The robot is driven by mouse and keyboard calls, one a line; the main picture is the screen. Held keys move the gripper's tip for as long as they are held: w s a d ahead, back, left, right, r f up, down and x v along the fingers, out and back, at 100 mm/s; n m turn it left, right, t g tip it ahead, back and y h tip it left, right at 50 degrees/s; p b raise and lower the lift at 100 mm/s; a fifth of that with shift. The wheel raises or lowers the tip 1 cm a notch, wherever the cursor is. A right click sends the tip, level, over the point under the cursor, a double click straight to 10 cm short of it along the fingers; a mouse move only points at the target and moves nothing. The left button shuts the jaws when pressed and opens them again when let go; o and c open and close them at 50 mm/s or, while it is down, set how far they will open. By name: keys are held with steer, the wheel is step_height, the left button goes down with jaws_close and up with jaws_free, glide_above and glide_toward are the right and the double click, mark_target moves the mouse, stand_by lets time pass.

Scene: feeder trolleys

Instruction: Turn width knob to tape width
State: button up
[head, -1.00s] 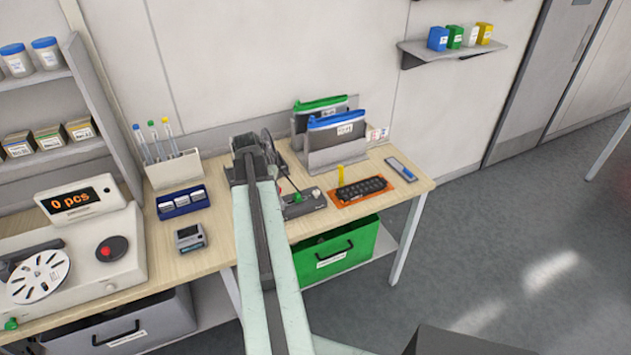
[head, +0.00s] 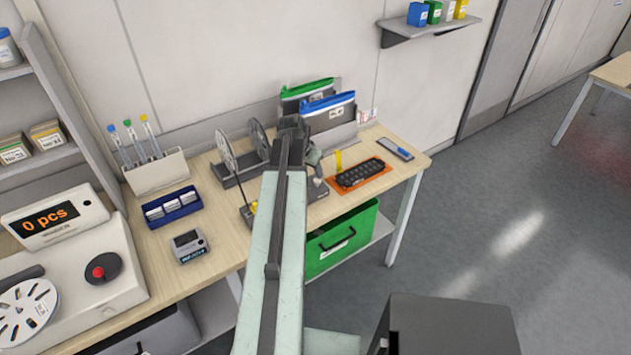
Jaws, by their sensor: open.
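My arm reaches away from me over the bench. My gripper (head: 291,128) is the dark end near the bench's back, in front of the upright files; its jaws are small and seen from behind, and it is open. A small dark grey fixture (head: 317,190) stands on the bench just right of my arm, partly covered by it. A yellow part (head: 253,207) shows just left of the arm. I cannot make out the width knob; my arm may cover it. A reel stand (head: 238,174) with upright reels (head: 227,156) is left of my gripper.
Right of the fixture are an orange mat (head: 382,178) with a black tray (head: 360,172) and a grey-blue tool (head: 398,151). Files with green and blue tops (head: 328,103) stand behind. A pen holder (head: 158,172), blue box (head: 174,207) and small meter (head: 189,246) stand left.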

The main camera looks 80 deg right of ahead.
mark_target(318, 181)
steer(key=b+x, duration=0.5)
steer(key=x, duration=0.1)
steer(key=shift+s+d+f, duration=0.15)
steer(key=shift+s+f, duration=0.05)
steer(key=shift+f, duration=0.1)
steer(key=shift+r, duration=0.1)
steer(key=shift+s, duration=0.1)
jaws_close()
steer(key=n+t, duration=0.1)
steer(key=n, duration=0.3)
steer(key=shift+s+n+t, duration=0.15)
steer(key=shift+n+t, duration=0.25)
steer(key=n+t, duration=0.1)
steer(key=n, duration=0.3)
steer(key=shift+s+t, duration=0.1)
steer(key=shift+t, duration=0.2)
